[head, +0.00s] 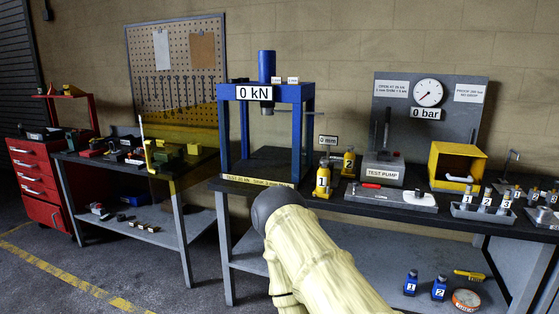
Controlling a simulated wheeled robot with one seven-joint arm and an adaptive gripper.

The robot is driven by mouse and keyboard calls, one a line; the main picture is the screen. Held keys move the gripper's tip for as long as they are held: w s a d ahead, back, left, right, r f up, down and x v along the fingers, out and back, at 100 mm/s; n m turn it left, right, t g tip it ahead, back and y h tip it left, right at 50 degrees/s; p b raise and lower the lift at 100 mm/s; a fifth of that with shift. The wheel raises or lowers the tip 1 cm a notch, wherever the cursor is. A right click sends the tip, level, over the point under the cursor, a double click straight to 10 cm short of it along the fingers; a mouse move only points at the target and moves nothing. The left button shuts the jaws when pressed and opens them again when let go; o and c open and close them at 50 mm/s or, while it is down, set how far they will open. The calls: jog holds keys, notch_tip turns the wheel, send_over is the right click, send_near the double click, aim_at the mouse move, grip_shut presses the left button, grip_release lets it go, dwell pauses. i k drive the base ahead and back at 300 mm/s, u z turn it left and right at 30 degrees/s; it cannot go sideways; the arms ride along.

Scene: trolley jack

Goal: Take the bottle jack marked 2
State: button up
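A yellow bottle jack marked 2 (348,162) stands upright on the dark bench top, between the blue press and the test pump. A similar yellow jack marked 1 (323,179) stands in front of it to the left, close by. The jack marked 2 is partly behind a small "0 mm" display's side and looks free of any grip. My cream arm rises from the bottom middle, its dark rounded joint before the press bench's front edge. My gripper does not show in this view, so its state is hidden.
The blue press (307,130) reads 0 kN. The test pump (383,168) and a flat grey plate with a red-handled part (391,196) lie right of the jacks. Small blue containers marked 1 (411,283) and 2 (439,288) stand on the lower shelf.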

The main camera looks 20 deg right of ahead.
aim_at(348, 171)
jog(key=u, duration=0.3)
jog(key=i, duration=1.2)
jog(key=z, duration=0.5)
jog(key=i, duration=0.9)
jog(key=z, duration=0.9)
